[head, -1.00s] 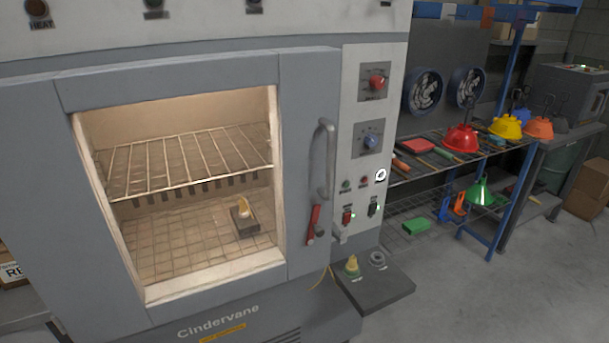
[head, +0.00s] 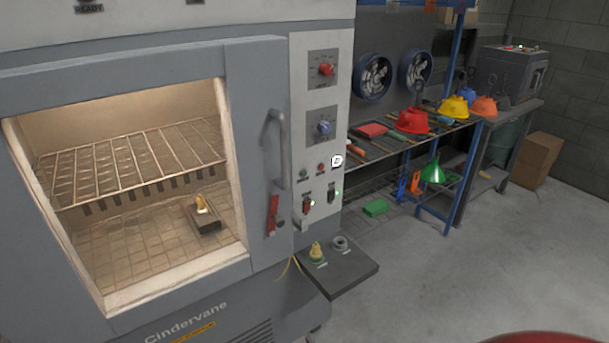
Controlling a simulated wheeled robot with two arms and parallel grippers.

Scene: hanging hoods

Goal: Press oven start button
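The grey oven (head: 110,70) stands at the left with its door shut and its window lit. Its light control panel (head: 300,100) is right of the door handle (head: 276,150). On the panel are a red knob (head: 326,70), a blue knob (head: 323,127), a small green button (head: 303,173) and a small red button (head: 320,167). Below are a red rocker switch (head: 307,203) and a dark switch (head: 331,192), each beside a green light. A white round mark (head: 337,161) is at the panel's right edge. The labels are too small to read. Neither gripper is in view.
A small dark shelf (head: 350,278) juts out below the panel, with a yellow-topped piece (head: 316,251) and a grey ring (head: 340,243) on it. A rack (head: 450,190) with coloured hoods stands behind. A red curved edge (head: 540,338) shows at bottom right. The floor at right is clear.

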